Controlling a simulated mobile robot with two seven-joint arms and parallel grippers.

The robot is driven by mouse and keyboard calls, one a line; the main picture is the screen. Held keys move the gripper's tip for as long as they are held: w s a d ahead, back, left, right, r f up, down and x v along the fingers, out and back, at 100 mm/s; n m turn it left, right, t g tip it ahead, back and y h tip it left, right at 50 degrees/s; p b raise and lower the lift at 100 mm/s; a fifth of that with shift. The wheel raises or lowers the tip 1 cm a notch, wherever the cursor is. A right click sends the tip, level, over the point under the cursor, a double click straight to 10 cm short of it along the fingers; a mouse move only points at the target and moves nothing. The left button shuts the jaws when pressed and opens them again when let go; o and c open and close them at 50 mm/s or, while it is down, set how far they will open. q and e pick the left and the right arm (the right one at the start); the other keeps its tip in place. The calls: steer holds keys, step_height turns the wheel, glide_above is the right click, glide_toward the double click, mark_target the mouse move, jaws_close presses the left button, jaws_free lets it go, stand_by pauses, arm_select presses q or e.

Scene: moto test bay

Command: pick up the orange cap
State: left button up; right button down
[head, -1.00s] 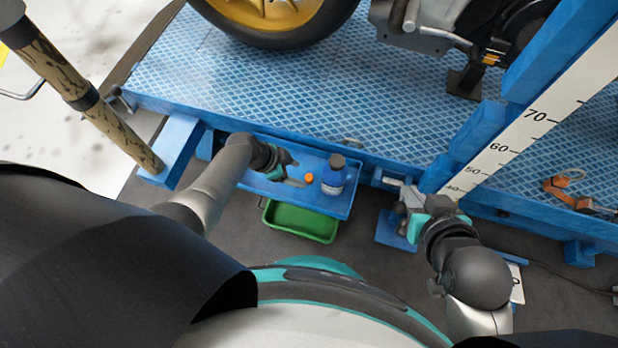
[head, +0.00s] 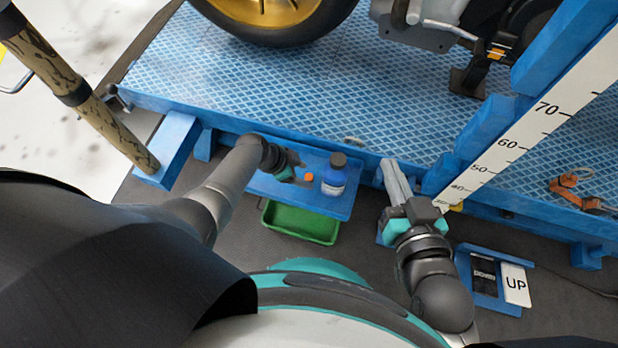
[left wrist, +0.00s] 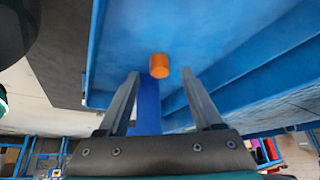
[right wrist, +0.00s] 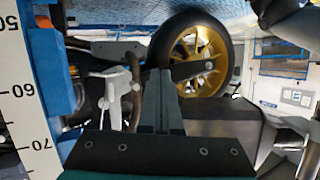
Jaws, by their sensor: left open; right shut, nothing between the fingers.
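My left gripper (head: 297,173) is open and empty, low over the tray beside the cap. My right gripper (head: 393,180) is shut and empty, in front of the blue platform edge. Its closed fingers also show in the right wrist view (right wrist: 159,85).
A green bin (head: 300,223) sits below the tray. The blue platform (head: 330,90) with a motorcycle wheel (head: 270,15) rises behind. A white ruler post (head: 530,120) stands right of my right gripper. A blue holder with an UP card (head: 516,285) lies at lower right.

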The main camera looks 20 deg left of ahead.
arm_select(q)
steer(key=shift+w+d+f+b, duration=0.15)
steer(key=shift+d+f+b, duration=0.15)
steer(key=shift+f+b, duration=0.2)
steer(key=shift+d+f, duration=0.1)
steer(key=shift+f, duration=0.2)
arm_select(e)
steer(key=shift+s+a+r+m+t+y, duration=0.25)
steer(key=shift+a+r+t, duration=0.2)
steer(key=shift+t, duration=0.2)
steer(key=shift+s+a+r+m+t+y, duration=0.15)
steer(key=shift+s+a+r+t+y, duration=0.15)
steer(key=shift+r+t, duration=0.25)
arm_select(q)
steer(key=shift+c, duration=0.4)
arm_select(e)
steer(key=shift+w+f, duration=0.1)
arm_select(q)
jaws_close()
